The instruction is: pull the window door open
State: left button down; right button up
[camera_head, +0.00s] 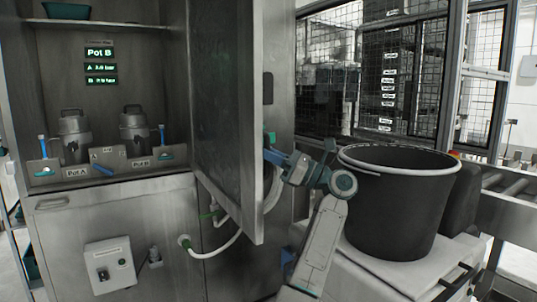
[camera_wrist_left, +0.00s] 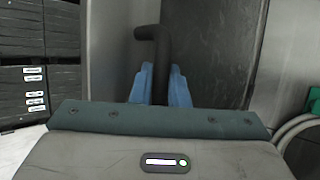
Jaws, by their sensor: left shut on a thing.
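The window door (camera_head: 222,110) is a tall grey metal door with a dark pane. It stands ajar at an angle, its free edge toward me, with the lit cabinet interior showing to its left. My left gripper (camera_head: 273,150) is at the door's right side, its blue fingers against the edge region. In the left wrist view the blue fingers (camera_wrist_left: 160,88) are shut on a dark bent bar handle (camera_wrist_left: 154,34), with the door's dark pane (camera_wrist_left: 215,50) behind. The handle is mostly hidden in the head view. My right gripper is not seen.
A large black bin (camera_head: 398,205) stands on a light base right of my arm. Two metal pots (camera_head: 74,135) sit on the cabinet shelf. A white hose (camera_head: 215,252) curves below the door. A control box (camera_head: 110,263) is on the lower front. A roller conveyor (camera_head: 508,190) is at right.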

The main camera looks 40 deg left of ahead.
pick_arm(q)
jog(key=c, duration=1.8)
grip_release()
jog(key=shift+o, duration=0.5)
jog(key=shift+a, duration=0.15)
jog(key=shift+r, duration=0.15)
